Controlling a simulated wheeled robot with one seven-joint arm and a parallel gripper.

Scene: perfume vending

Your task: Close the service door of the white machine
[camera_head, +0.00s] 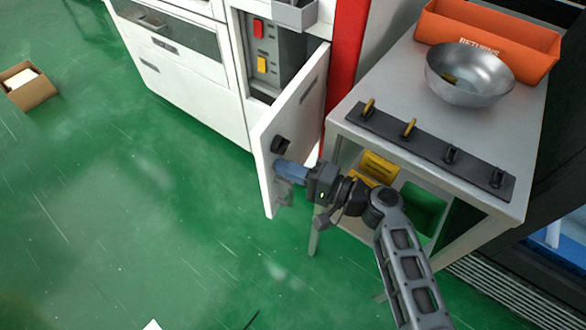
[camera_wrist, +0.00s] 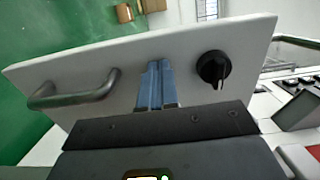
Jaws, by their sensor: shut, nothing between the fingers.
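The white machine (camera_head: 205,75) stands at the upper left in the head view. Its service door (camera_head: 296,118) is open, swung well out from the compartment with the red and yellow switches. The door's outer face carries a black knob (camera_head: 280,145) and a grey handle (camera_head: 283,190). My gripper (camera_head: 281,169) is at this outer face, near the free edge. In the wrist view the door (camera_wrist: 185,55) spans the picture; the shut blue fingers (camera_wrist: 156,82) point at it between handle (camera_wrist: 75,97) and knob (camera_wrist: 213,67). I cannot tell whether the fingertips touch.
A grey table (camera_head: 400,85) stands close to the right, with an orange returns bin (camera_head: 490,45), a metal bowl (camera_head: 470,78) and a dark hook strip (camera_head: 430,150) on it. A cardboard box (camera_head: 28,88) lies far left.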

